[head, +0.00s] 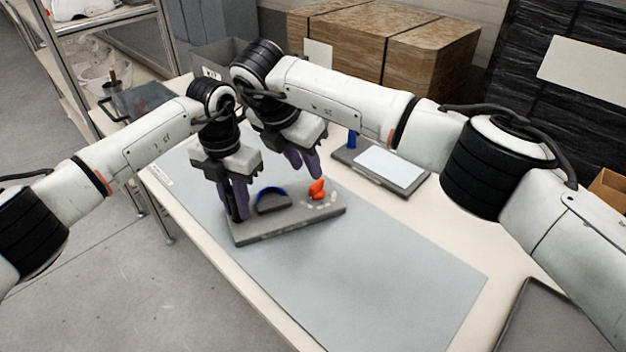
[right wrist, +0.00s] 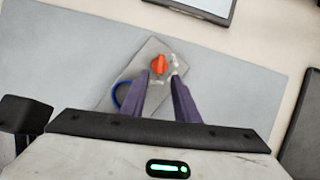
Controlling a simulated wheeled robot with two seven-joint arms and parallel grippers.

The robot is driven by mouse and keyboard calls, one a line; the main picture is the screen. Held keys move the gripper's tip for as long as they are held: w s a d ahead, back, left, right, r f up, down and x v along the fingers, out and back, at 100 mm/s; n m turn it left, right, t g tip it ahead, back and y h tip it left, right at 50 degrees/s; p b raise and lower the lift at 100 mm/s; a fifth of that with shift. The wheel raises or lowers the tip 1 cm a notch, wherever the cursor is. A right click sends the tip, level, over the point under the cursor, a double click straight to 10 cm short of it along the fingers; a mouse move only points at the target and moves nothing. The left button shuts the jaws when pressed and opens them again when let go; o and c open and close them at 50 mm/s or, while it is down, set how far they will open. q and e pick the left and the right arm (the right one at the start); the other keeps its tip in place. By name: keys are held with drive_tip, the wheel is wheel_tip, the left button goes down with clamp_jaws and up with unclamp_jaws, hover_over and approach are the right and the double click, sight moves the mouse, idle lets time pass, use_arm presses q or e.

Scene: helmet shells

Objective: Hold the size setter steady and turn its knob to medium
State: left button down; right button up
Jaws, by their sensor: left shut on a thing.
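The size setter (head: 290,222) is a grey block on the mat, with a blue-edged dark arc (head: 271,200) and a red-orange knob (head: 317,189) with pale marks beside it. My left gripper (head: 236,207) points down at the setter's left end and is shut on it; the fingers hide the exact grip spot. My right gripper (head: 307,173) hangs just above the knob with its fingers apart and empty. In the right wrist view, the knob (right wrist: 159,64) appears just beyond the gap between the open fingertips (right wrist: 160,76). I cannot read the marks.
The grey-blue mat (head: 390,275) is clear to the front right. A dark tray with a pale sheet (head: 390,167) and a blue peg lies behind the setter. Another dark tray (head: 540,318) is at the right.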

sight(315, 185)
drive_tip(key=x, duration=0.7)
drive_tip(key=shift+w+f, duration=0.1)
drive_tip(key=shift+f, duration=0.05)
clamp_jaws()
